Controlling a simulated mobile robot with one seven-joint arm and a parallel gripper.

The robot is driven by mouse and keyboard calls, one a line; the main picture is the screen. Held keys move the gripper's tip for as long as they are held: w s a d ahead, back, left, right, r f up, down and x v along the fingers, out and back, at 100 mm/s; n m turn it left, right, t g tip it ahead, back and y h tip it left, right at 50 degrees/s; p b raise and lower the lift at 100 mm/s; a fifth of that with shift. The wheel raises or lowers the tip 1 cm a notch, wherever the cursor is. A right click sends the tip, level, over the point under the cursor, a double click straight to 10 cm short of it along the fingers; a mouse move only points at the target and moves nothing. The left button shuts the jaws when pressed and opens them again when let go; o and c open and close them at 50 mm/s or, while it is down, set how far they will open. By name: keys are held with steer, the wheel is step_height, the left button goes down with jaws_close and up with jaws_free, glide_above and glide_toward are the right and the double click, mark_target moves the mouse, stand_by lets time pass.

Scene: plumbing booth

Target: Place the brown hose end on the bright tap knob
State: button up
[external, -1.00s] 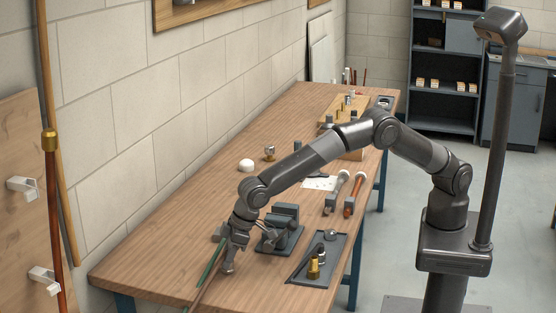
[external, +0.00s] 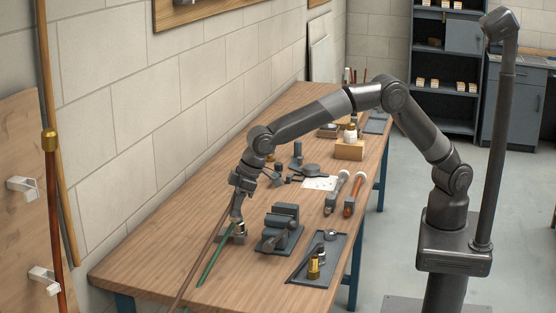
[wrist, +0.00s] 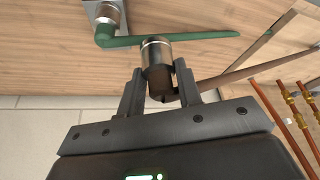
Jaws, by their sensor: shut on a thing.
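My gripper (wrist: 160,82) is shut on the brown hose end (wrist: 157,60), a brown piece with a silver sleeve. The brown hose (external: 203,255) trails down to the lower left in the external view and off to the right in the wrist view (wrist: 235,75). A green hose (wrist: 200,36) crosses beyond the held end, and its bent end lies by a silver fitting (wrist: 108,14) on a square plate. I cannot tell whether that fitting is the bright tap knob. In the external view my gripper (external: 238,212) is above the bench, close to this fitting (external: 238,231).
A dark vise (external: 283,228) stands right of my gripper. A dark tray (external: 322,262) with a brass fitting lies at the bench's front edge. A wooden block (external: 349,150) and small parts stand farther back. The wall is at the left; the bench's near left is mostly clear.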

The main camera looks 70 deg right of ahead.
steer(key=w+d+r+m+h, duration=0.15)
steer(key=w+d, duration=0.25)
steer(key=d, duration=0.9)
steer(key=w+d+r+m, duration=0.15)
steer(key=w+d, duration=0.35)
steer(key=d, duration=0.8)
steer(key=w+d+m, duration=0.2)
steer(key=w+d, duration=0.2)
steer(key=d, duration=0.9)
steer(key=s+d+r+m+h, duration=0.1)
steer(key=s+d+m, duration=0.15)
steer(key=d, duration=1.05)
steer(key=s+d+r+m+h, duration=0.1)
steer(key=s+d, duration=0.3)
steer(key=d, duration=1)
steer(key=s+d+r+m, duration=0.2)
steer(key=s+d, duration=0.1)
steer(key=d, duration=1)
steer(key=w+a+f, duration=0.2)
steer(key=w, duration=0.1)
steer(key=w+a+f, duration=0.2)
steer(key=w, duration=0.1)
steer(key=w+a+f, duration=0.2)
steer(key=w+f, duration=0.1)
steer(key=shift+a, duration=0.35)
steer(key=shift+f, duration=2.1)
steer(key=o, duration=1)
steer(key=shift+f, duration=0.15)
